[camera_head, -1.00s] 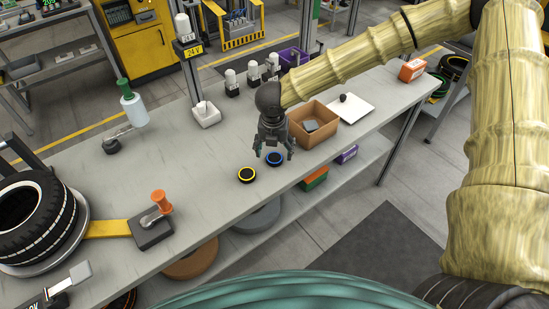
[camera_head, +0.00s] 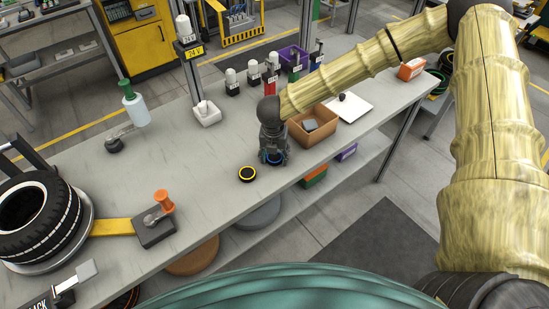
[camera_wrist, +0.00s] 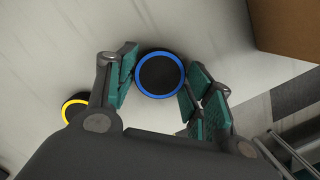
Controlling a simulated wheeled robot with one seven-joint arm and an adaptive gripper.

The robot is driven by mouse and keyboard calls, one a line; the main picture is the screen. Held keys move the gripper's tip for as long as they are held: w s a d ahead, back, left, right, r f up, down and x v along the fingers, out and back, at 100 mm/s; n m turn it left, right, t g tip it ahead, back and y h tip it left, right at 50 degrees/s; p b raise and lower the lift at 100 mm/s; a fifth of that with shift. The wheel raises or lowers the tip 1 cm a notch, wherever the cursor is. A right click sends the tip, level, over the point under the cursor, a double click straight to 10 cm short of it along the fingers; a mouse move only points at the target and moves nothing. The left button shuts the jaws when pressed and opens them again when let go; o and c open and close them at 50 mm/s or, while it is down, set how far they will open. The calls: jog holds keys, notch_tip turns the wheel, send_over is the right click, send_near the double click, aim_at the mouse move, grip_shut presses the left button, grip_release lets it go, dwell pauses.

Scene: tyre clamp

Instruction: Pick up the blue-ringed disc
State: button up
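The blue-ringed disc (camera_wrist: 160,75) is black with a blue rim and lies flat on the grey bench. In the wrist view it sits between the tips of my gripper (camera_wrist: 155,88). The two green-padded fingers are spread to either side of it, the right one very close to its rim. In the head view my gripper (camera_head: 272,158) is down at the bench over the disc, and only a little blue of the disc (camera_head: 274,157) shows. I cannot tell whether the pads touch it.
A yellow-ringed disc (camera_head: 247,174) lies just left of my gripper; it also shows in the wrist view (camera_wrist: 73,108). A cardboard box (camera_head: 325,130) stands close on the right. The bench's front edge is near. The bench further left is clear up to an orange-handled clamp (camera_head: 161,199).

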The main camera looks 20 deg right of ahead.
jog(key=c, duration=0.4)
jog(key=shift+r, duration=0.15)
